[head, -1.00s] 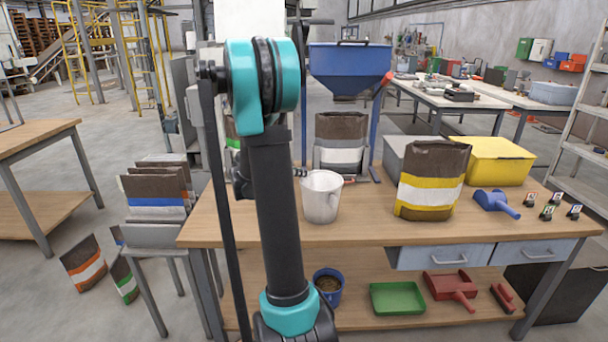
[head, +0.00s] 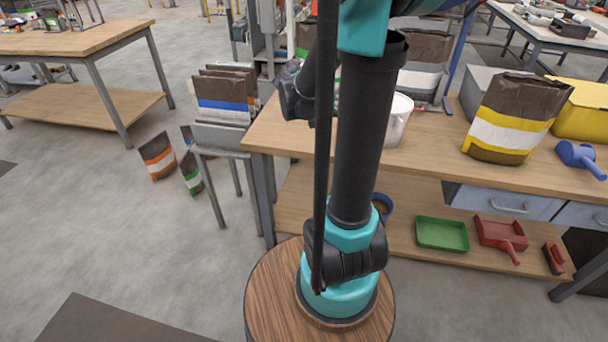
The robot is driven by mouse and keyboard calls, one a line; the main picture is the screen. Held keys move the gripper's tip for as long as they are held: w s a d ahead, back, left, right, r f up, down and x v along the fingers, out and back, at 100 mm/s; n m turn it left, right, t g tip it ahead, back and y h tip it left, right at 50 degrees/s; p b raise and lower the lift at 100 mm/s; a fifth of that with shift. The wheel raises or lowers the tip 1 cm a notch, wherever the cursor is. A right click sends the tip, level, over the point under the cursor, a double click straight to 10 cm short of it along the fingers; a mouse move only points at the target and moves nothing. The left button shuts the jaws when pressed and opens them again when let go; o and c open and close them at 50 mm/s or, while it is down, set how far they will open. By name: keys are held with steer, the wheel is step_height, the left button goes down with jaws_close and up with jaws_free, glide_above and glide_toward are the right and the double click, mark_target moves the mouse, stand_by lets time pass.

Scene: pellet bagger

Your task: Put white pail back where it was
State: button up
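The white pail (head: 399,118) stands on the wooden workbench (head: 430,148), just right of my upright arm. My arm hides its left part, and only its right side and part of the rim show. A dark wrist part of my arm shows left of the arm column, at about the pail's height. The fingers of my gripper are hidden behind the arm, so I cannot see whether they touch the pail or are open or shut.
A brown bag with a yellow band (head: 510,118), a blue scoop (head: 578,158) and a yellow bin (head: 585,108) are to the right on the bench. A green tray (head: 441,234) and red dustpan (head: 500,235) lie on the lower shelf. Bags (head: 224,98) stand on a rack to the left.

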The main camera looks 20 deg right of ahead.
steer(key=s+a+f+n+y, duration=0.4)
steer(key=s+a+f+n, duration=0.1)
steer(key=s+a, duration=0.3)
steer(key=s+a+f+n+t+y, duration=0.1)
steer(key=s+a+f+n+y, duration=0.4)
steer(key=s+a, duration=0.3)
steer(key=a, duration=0.3)
steer(key=shift+f, duration=0.35)
